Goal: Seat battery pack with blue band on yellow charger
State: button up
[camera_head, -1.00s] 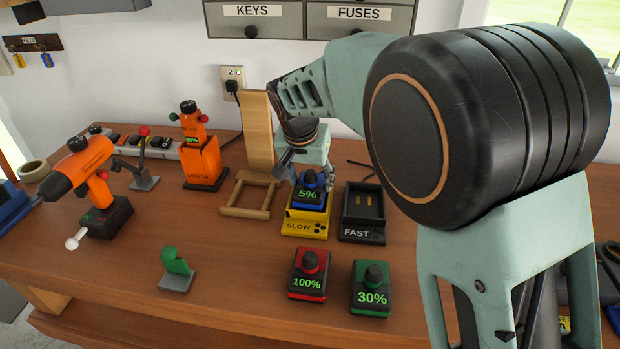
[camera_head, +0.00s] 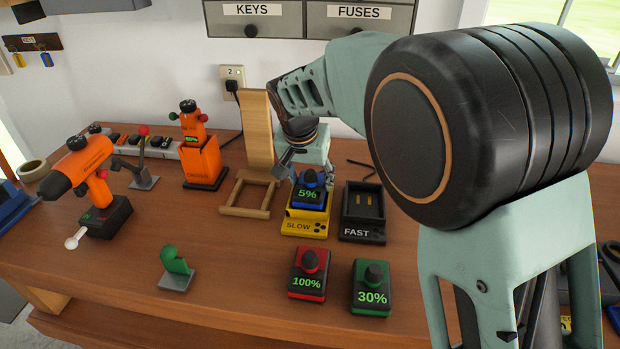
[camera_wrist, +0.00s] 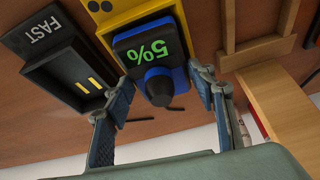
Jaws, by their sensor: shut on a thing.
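The yellow charger (camera_wrist: 107,15) shows around the pack there.
A black FAST charger (camera_head: 362,234) with an empty bay stands close to the right. A red 100% pack (camera_head: 307,284) and a green 30% pack (camera_head: 371,298) stand in front. A wooden stand (camera_head: 246,212) is just left. An orange drill (camera_head: 92,176) stands further left.

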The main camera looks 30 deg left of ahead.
jog(key=shift+f, duration=0.3)
jog(key=o, duration=2.3)
jog(key=shift+r+p, duration=2.75)
jog(key=shift+r, duration=1.8)
